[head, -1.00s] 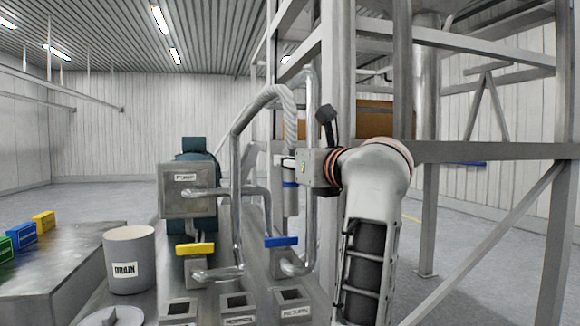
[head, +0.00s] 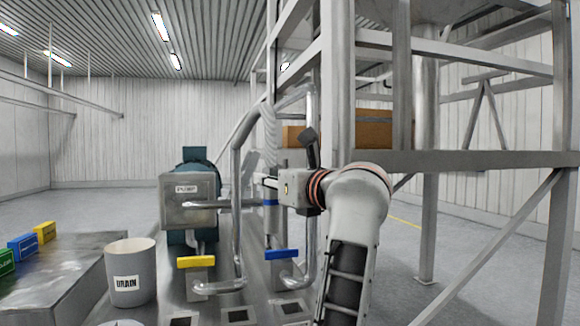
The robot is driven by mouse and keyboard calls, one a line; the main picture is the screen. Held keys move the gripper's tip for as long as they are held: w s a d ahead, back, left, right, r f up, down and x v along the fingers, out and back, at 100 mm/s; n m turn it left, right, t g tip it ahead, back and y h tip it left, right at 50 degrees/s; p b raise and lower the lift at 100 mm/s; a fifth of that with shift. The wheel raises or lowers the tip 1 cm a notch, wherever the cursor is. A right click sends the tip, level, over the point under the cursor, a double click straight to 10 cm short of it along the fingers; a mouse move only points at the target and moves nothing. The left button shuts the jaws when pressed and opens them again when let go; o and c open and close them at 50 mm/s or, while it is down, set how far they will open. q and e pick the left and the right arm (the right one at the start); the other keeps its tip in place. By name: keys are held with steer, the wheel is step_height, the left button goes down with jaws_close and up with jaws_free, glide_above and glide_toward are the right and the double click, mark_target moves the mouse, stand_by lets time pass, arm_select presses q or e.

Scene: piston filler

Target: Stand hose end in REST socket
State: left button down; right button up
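The hose end (head: 271,219) is a grey cylinder with a blue ring. It hangs upright, and the braided hose (head: 269,135) rises above it. My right gripper (head: 268,184) appears shut around its upper part, side-on. The hose end is in front of a pipe and above the blue-handled valve (head: 282,254) in the picture. Several square sockets sit at the bottom edge: a right one (head: 292,308), a middle one (head: 237,316) and a left one (head: 181,321). Their labels are cut off, so I cannot tell which is REST. My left gripper is not in view.
A pump box (head: 188,204) and yellow-handled valve (head: 196,262) stand left of the hose end. A DRAIN bucket (head: 131,272) stands further left. Steel pipes (head: 238,190) rise close behind the gripper. A steel frame (head: 338,110) stands to the right.

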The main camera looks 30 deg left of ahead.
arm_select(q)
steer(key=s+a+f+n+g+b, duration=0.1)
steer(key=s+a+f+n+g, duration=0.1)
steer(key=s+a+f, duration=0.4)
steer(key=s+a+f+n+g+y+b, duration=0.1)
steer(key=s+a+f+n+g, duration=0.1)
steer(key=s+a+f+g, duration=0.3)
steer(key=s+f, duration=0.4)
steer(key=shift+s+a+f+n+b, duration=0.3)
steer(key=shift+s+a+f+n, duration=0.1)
arm_select(e)
steer(key=shift+g, duration=0.3)
steer(key=f, duration=0.1)
steer(key=s+f, duration=0.1)
steer(key=f, duration=0.2)
steer(key=shift+s+a+f, duration=0.2)
steer(key=shift+s, duration=0.1)
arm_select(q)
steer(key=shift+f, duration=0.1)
arm_select(e)
steer(key=shift+s+f, duration=0.15)
steer(key=shift+f, duration=0.15)
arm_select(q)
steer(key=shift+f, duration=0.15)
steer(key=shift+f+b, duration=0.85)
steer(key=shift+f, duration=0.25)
arm_select(e)
steer(key=shift+s+f, duration=0.25)
steer(key=shift+f, duration=0.65)
